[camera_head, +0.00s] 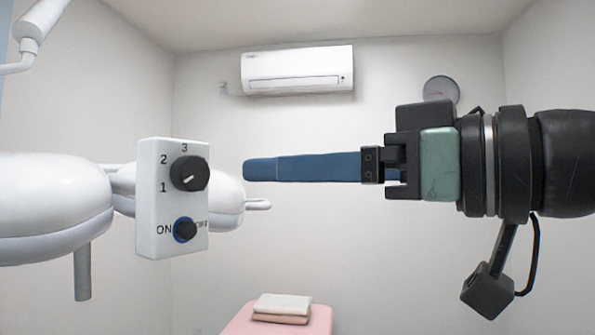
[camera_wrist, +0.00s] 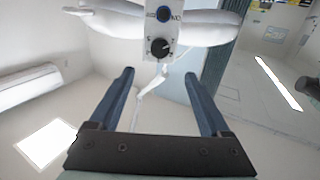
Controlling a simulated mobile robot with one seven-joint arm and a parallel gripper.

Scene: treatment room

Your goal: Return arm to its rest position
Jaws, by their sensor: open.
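My gripper (camera_head: 250,170) reaches in from the right in the head view, its blue fingers level and pointing left. In the wrist view its two fingers (camera_wrist: 158,80) stand wide apart with nothing between them. A white control box (camera_head: 150,215) hangs to the left of the fingertips, apart from them in the picture. It carries a black dial (camera_head: 189,174) marked 1, 2, 3 and a dark knob (camera_head: 185,230) with a blue ring between ON and OFF. The box also shows at the top of the wrist view (camera_wrist: 160,32), beyond the fingertips.
White rounded equipment arms (camera_head: 50,210) extend behind and left of the box. A pink bed (camera_head: 240,322) with folded towels (camera_head: 282,306) is low at the back. An air conditioner (camera_head: 297,70) and a round clock (camera_head: 441,89) are on the far wall. Space below my gripper looks clear.

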